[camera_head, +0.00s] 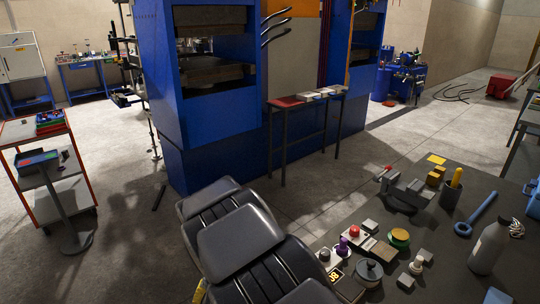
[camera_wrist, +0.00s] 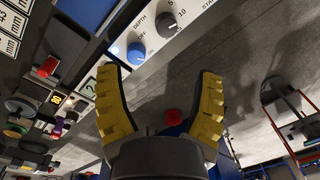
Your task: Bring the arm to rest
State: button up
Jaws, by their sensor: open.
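My gripper (camera_wrist: 158,78) shows in the wrist view with its two yellow fingers spread wide apart. Nothing is held between them; grey floor shows through the gap. A pale panel (camera_wrist: 190,30) marked DEPTH, with a blue knob (camera_wrist: 137,52) and a dark knob (camera_wrist: 165,25), appears beyond the left fingertip. I cannot tell how far the panel is from the finger. In the head view, the gripper cannot be made out clearly; only a small yellow piece shows at the lower edge.
A dark workbench (camera_head: 330,235) at right holds buttons, blocks, a grey bottle (camera_head: 490,245) and a blue wrench-like tool (camera_head: 478,213). A blue press (camera_head: 215,110) stands behind, with a narrow table (camera_head: 308,103) before it. A trolley (camera_head: 45,170) stands left. Floor between them is mostly clear.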

jog(key=s+d+r, duration=0.3)
jog(key=d+r, duration=0.4)
jog(key=d, duration=0.2)
jog(key=s+d+r+g, duration=0.1)
jog(key=s+d+r, duration=0.3)
jog(key=s+d, duration=0.3)
jog(key=s+d+r, duration=0.3)
jog(key=s+d, duration=0.4)
jog(key=s, duration=0.7)
jog(key=shift+s+d+r+n+g+h, duration=0.2)
jog(key=shift+r+n+g+h, duration=0.1)
jog(key=shift+r+n+g, duration=0.1)
